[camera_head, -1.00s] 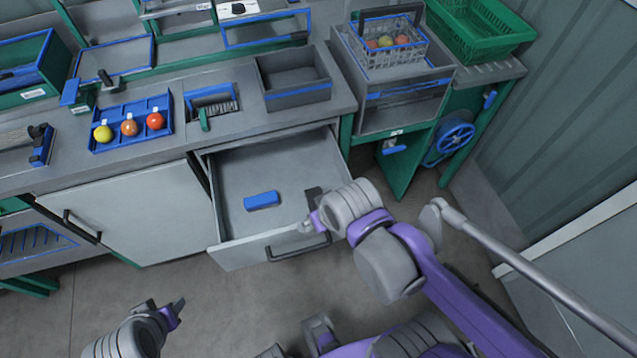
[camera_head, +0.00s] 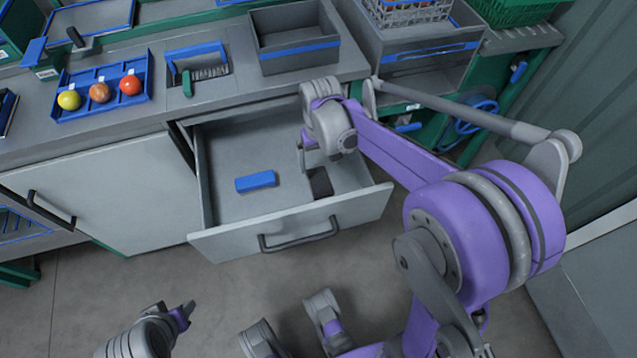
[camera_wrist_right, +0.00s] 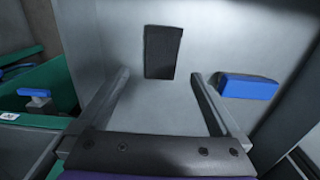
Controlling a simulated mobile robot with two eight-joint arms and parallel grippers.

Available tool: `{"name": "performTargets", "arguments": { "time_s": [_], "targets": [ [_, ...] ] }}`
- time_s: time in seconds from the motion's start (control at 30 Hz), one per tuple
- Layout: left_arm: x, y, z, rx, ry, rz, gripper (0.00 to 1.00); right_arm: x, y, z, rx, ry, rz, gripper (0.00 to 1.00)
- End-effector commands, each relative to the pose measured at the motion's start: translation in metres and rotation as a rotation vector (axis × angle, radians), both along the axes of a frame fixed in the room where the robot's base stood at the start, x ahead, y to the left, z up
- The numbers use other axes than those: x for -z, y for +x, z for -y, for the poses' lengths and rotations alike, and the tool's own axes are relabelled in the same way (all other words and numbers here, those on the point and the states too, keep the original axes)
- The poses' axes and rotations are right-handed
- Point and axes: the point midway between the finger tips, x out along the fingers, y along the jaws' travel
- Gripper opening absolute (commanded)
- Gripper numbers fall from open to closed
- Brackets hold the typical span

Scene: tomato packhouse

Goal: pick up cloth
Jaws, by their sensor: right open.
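A flat dark grey rectangle, which looks like the cloth (camera_head: 321,183), lies on the floor of the open drawer (camera_head: 225,205), near its front right. In the right wrist view the cloth (camera_wrist_right: 162,52) lies flat beyond the fingertips, roughly between their lines. My right gripper (camera_head: 305,163) is over the drawer, just up and left of the cloth; its open, empty jaws (camera_wrist_right: 160,76) show in the wrist view, apart from the cloth. My left gripper (camera_head: 187,310) is low over the floor at the bottom left; its jaw opening is unclear.
A blue block (camera_head: 256,181) lies in the drawer left of the cloth. The drawer's front panel with its handle (camera_head: 298,236) and side walls surround both. Above, the counter holds a grey bin (camera_head: 292,62) and a blue tray (camera_head: 83,82) with tomatoes.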

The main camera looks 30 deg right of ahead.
Motion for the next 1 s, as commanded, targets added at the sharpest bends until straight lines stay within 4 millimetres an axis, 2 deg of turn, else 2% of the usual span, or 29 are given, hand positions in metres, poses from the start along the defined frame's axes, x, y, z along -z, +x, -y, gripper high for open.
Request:
{"name": "performTargets", "arguments": {
  "time_s": [0.03,0.27,0.57,0.87,0.9,1.0],
  "targets": [
    [0.004,0.0,0.0,0.0,0.0,-0.001,0.5,0.01,0.0,0.0,0.0,0.0,0.0,1.0],
    [0.009,0.001,0.0,0.0,0.0,-0.003,0.5,0.028,0.0,-0.001,-0.001,0.0,0.001,1.0],
    [0.026,0.002,0.0,0.0,0.0,-0.009,0.5,0.071,-0.003,-0.005,-0.002,0.0,0.001,1.0],
    [0.026,0.002,0.0,0.0,0.0,-0.009,0.5,0.076,-0.003,-0.005,-0.001,0.0,0.002,1.0],
    [0.026,0.002,0.0,0.0,0.0,-0.009,0.5,0.075,-0.003,-0.005,-0.001,0.0,0.002,0.98],
    [0.027,0.002,0.0,0.0,0.0,-0.009,0.5,0.075,-0.003,-0.005,-0.001,0.0,0.002,0.8]
  ]
}}
